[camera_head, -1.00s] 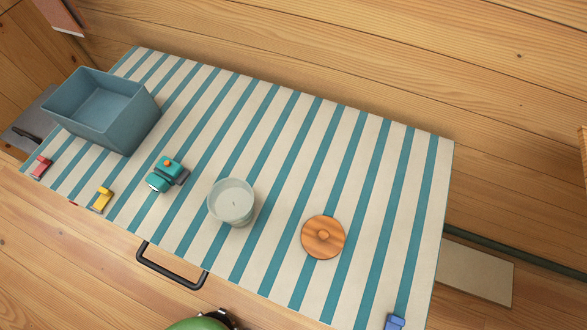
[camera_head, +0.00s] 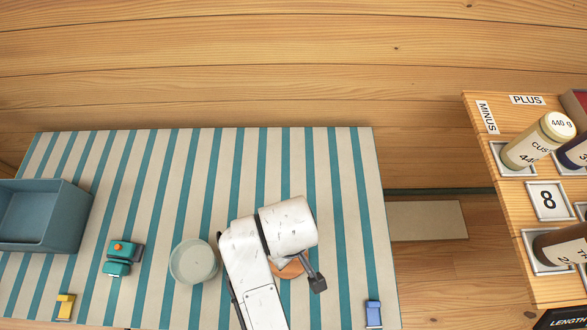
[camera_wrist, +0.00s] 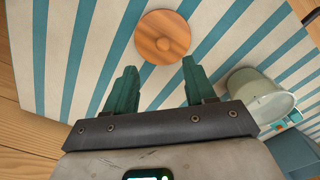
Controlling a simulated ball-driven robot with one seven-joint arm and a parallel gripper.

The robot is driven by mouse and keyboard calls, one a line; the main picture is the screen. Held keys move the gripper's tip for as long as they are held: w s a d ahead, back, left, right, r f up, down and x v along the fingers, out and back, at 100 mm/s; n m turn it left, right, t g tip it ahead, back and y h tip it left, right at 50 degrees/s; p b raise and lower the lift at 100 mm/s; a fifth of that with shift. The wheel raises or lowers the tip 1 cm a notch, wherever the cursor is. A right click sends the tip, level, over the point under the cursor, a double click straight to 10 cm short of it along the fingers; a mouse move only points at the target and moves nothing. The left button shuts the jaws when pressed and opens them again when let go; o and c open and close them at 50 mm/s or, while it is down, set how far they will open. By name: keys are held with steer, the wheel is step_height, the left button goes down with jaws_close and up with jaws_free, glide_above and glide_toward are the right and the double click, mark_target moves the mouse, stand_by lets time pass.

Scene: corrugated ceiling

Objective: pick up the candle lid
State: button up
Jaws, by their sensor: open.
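The candle lid is a round wooden disc with a small knob, lying flat on the striped table. It shows whole in the wrist view (camera_wrist: 163,37), and in the head view (camera_head: 292,269) it is mostly hidden behind my arm. My gripper (camera_wrist: 158,76) is open and empty, its two green fingers pointing toward the lid with a gap short of it. In the head view only a dark part of my gripper (camera_head: 318,283) shows beside the lid. The candle (camera_head: 194,261), a pale glass cup, stands left of the lid; it also shows in the wrist view (camera_wrist: 259,93).
The striped table (camera_head: 350,220) is clear right of the lid. A teal toy (camera_head: 120,258) and a blue-grey bin (camera_head: 62,215) stand at left. A yellow clip (camera_head: 65,306) and a blue clip (camera_head: 373,313) sit along the front edge. A wooden board with jars (camera_head: 500,205) is at right.

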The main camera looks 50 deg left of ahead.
mark_target(295, 268)
steer(key=shift+n, duration=0.3)
steer(key=f, duration=0.3)
steer(key=a+f, duration=0.1)
steer(key=shift+s+f, duration=0.35)
steer(key=shift+s, duration=0.05)
steer(key=shift+w+d+f, duration=0.1)
steer(key=shift+f, duration=1.35)
steer(key=shift+w+f, duration=0.1)
steer(key=shift+f, duration=1.35)
jaws_close()
